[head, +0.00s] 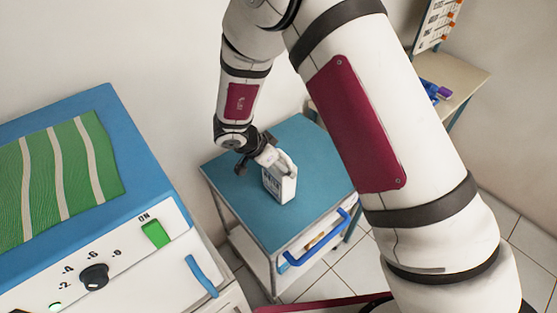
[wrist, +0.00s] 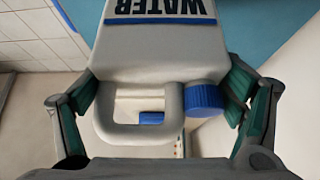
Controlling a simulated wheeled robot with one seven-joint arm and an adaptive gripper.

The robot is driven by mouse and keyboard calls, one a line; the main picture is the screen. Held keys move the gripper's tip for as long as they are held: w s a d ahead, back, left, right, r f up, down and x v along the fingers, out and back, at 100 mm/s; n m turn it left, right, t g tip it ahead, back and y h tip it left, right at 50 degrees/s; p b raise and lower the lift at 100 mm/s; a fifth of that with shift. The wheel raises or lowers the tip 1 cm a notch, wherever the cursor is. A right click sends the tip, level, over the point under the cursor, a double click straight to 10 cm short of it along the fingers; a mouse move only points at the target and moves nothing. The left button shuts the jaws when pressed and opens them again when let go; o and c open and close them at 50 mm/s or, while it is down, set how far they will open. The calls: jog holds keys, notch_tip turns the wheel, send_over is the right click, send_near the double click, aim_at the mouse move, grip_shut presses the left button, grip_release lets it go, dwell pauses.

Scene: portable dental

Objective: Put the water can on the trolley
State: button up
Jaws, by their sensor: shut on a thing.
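The water can (head: 280,184) is light grey with a printed label and shows in the head view over the blue top of the trolley (head: 310,141). It looks upright there, but I cannot tell whether its base touches the top. My gripper (head: 262,157) is at the can's upper end, shut on it. In the wrist view the can (wrist: 158,58) shows the word WATER, a loop handle and a blue cap (wrist: 203,99). My gripper's fingers (wrist: 163,108) stand on its two sides.
A blue and white cabinet (head: 65,92) with a striped green cloth, a black knob and a green switch stands at the left. The trolley has a blue handle (head: 318,242) at its front. A beige table (head: 462,75) with blue-purple items stands behind at the right.

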jog(key=o, duration=1.8)
jog(key=v, duration=1.2)
jog(key=shift+w+r, duration=0.1)
jog(key=shift+r, duration=0.15)
